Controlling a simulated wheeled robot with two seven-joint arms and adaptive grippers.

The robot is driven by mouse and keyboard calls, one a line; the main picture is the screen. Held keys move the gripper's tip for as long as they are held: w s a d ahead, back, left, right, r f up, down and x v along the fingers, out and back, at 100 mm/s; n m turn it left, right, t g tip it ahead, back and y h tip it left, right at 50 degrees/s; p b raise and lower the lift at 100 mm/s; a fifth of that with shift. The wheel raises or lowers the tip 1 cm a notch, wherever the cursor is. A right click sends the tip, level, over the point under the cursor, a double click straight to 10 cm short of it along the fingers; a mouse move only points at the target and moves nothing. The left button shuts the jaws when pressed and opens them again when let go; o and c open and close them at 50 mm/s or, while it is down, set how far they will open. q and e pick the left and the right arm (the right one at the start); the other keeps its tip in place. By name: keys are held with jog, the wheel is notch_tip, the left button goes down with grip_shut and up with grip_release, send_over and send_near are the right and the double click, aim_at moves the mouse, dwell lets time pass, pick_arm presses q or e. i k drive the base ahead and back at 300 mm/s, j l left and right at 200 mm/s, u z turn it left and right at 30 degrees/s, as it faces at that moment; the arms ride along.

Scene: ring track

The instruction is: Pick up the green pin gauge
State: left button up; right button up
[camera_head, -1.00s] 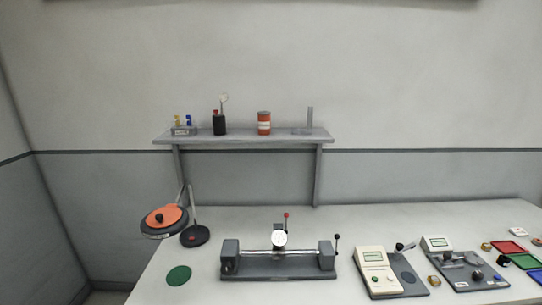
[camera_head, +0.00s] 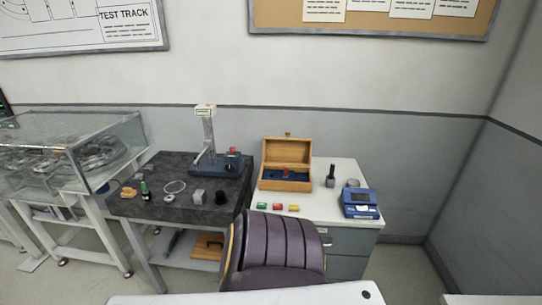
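No thing in view is clearly a pin gauge. A small green piece (camera_head: 262,205) lies on the white cabinet top (camera_head: 340,175), in front of an open wooden box, beside a red piece (camera_head: 277,207) and a yellow piece (camera_head: 293,208). These are too small to tell their exact shape. A dark upright item with some green on it (camera_head: 145,190) stands at the left of the dark stone table. Neither of my grippers is in view.
The wooden box (camera_head: 287,184) holds something red and blue. A blue device (camera_head: 359,204) sits at the cabinet's right. A chair (camera_head: 277,245) stands in front of the cabinet and stone table (camera_head: 170,208). A glass case (camera_head: 75,150) is at far left. Floor is clear at right.

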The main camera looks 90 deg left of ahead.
aim_at(143, 185)
jog(key=u, duration=3.95)
